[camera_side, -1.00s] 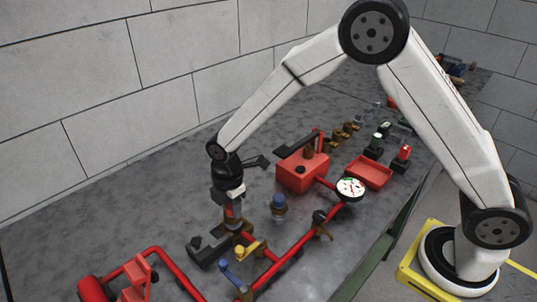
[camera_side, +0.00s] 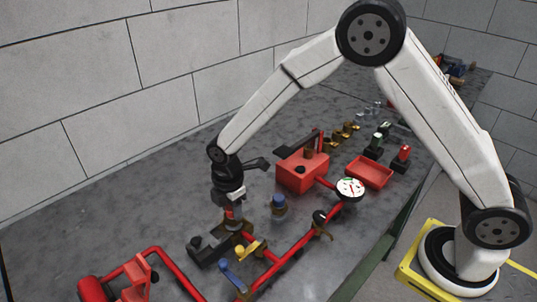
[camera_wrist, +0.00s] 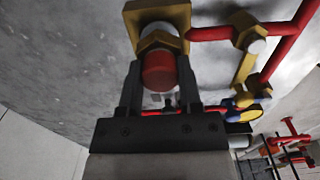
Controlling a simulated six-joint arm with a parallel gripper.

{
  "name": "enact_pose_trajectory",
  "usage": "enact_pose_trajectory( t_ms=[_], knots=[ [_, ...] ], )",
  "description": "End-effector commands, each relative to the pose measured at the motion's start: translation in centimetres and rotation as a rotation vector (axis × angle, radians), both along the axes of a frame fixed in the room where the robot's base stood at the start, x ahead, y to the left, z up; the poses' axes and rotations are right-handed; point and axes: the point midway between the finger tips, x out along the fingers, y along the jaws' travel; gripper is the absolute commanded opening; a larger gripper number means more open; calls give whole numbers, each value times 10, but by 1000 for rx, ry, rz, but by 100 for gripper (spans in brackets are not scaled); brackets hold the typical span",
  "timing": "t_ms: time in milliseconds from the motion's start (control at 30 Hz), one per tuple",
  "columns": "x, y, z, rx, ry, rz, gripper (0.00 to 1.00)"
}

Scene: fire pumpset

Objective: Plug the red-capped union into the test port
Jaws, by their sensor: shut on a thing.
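The red-capped union (camera_wrist: 160,72) sits between the two dark fingers of my gripper (camera_wrist: 160,92) in the wrist view, its red end toward the palm. A brass hex collar (camera_wrist: 163,42) shows just beyond the cap. Past it is a square brass block (camera_wrist: 135,18), which looks like the test port; the union lines up with it, but I cannot tell how deep it sits. In the side view my gripper (camera_side: 232,212) points down at the brass fitting (camera_side: 238,229) at the end of a red pipe. The fingers hide most of the union there.
Yellow (camera_side: 244,251) and blue (camera_side: 231,277) valve handles lie close below on red pipes. A red pump box (camera_side: 302,171), gauge (camera_side: 351,189) and red tray (camera_side: 370,172) stand further right.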

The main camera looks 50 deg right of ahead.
Motion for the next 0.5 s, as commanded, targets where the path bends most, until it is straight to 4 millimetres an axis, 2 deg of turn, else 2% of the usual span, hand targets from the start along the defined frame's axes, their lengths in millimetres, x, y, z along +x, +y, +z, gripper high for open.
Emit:
enact_pose_trajectory(
  t_ms=[267, 300, 367, 400, 433, 500],
  knots=[
    [1, 0, 1, 1, -3, 0, 0],
    [1, 0, 1, 1, -3, 0, 51],
    [1, 0, 1, 1, -3, 0, 70],
    [1, 0, 1, 1, -2, 0, 83],
    [1, 0, 1, 1, -2, 0, 86],
    [0, 0, 1, 1, -2, 0, 86]
  ],
)
